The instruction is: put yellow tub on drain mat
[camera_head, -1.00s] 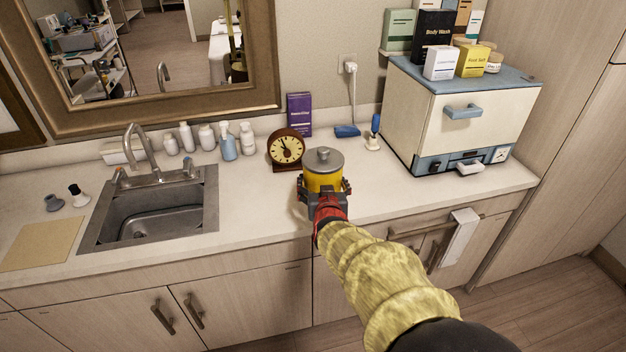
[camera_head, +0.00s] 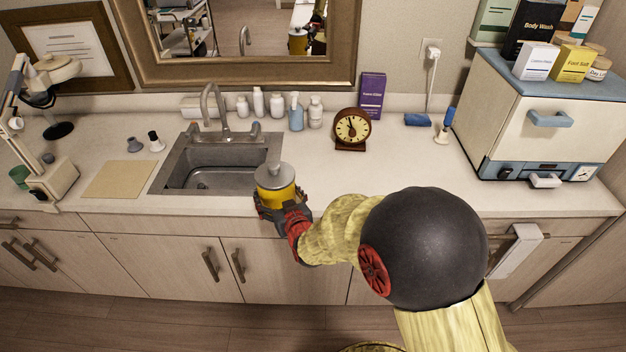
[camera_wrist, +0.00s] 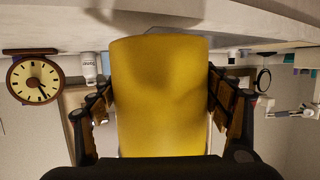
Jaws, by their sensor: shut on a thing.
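The yellow tub (camera_head: 279,196) with a grey knobbed lid is held upright in my gripper (camera_head: 281,208), in front of the sink's right front corner in the head view. In the wrist view the tub (camera_wrist: 160,95) fills the middle, with the gripper's fingers (camera_wrist: 160,108) on both sides of it. My gripper is shut on the tub. A flat tan mat (camera_head: 119,180), which looks like the drain mat, lies bare on the counter left of the sink.
The sink (camera_head: 215,166) with its tall faucet (camera_head: 214,108) lies between tub and mat. Two small stoppers (camera_head: 156,141) stand behind the mat. A lamp base (camera_head: 52,184) stands left of it. A clock (camera_head: 352,128) and bottles (camera_head: 296,114) line the back. The right counter has free room.

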